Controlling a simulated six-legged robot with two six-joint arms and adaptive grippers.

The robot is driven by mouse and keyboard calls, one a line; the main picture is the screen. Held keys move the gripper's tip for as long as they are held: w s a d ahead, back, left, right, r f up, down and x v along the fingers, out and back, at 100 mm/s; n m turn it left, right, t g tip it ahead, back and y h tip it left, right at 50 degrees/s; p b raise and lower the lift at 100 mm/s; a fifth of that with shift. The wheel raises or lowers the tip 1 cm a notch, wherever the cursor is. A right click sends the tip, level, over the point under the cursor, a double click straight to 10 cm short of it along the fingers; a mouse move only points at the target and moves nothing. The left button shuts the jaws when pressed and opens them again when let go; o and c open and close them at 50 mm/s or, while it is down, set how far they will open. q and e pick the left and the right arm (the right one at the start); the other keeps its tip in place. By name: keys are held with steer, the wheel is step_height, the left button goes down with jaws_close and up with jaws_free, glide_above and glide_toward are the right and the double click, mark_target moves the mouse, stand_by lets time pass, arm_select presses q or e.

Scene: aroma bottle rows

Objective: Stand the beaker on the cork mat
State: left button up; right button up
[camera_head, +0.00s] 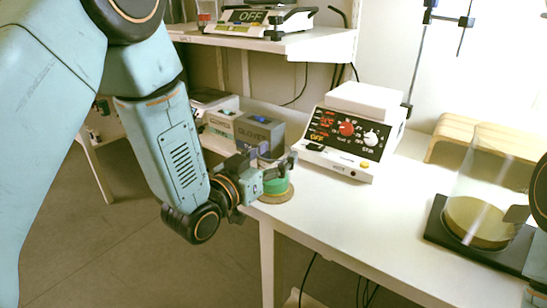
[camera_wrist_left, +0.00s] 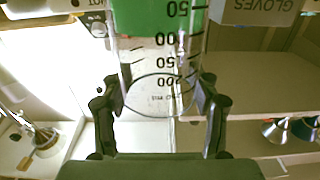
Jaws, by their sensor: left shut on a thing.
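The beaker (camera_head: 277,186) is clear with green liquid low in it, and it looks upright. The round cork mat (camera_head: 275,198) lies at the near left corner of the white table. The beaker is over the mat; I cannot tell whether its base touches it. My left gripper (camera_head: 279,163) is shut on the beaker's upper part and hides much of it. In the left wrist view the beaker (camera_wrist_left: 160,75) sits between the two fingers, its volume marks facing the camera.
A glove box (camera_head: 259,134) stands just behind the beaker. A hotplate device (camera_head: 345,137) is to the right. A large glass vessel (camera_head: 478,215) with yellowish liquid is on a dark board at far right. The table (camera_head: 345,215) between them is clear.

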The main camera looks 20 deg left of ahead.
arm_select(q)
steer(key=o, duration=1.3)
steer(key=shift+f, duration=0.15)
steer(key=shift+r, duration=0.2)
steer(key=p+v, duration=0.3)
steer(key=v, duration=0.9)
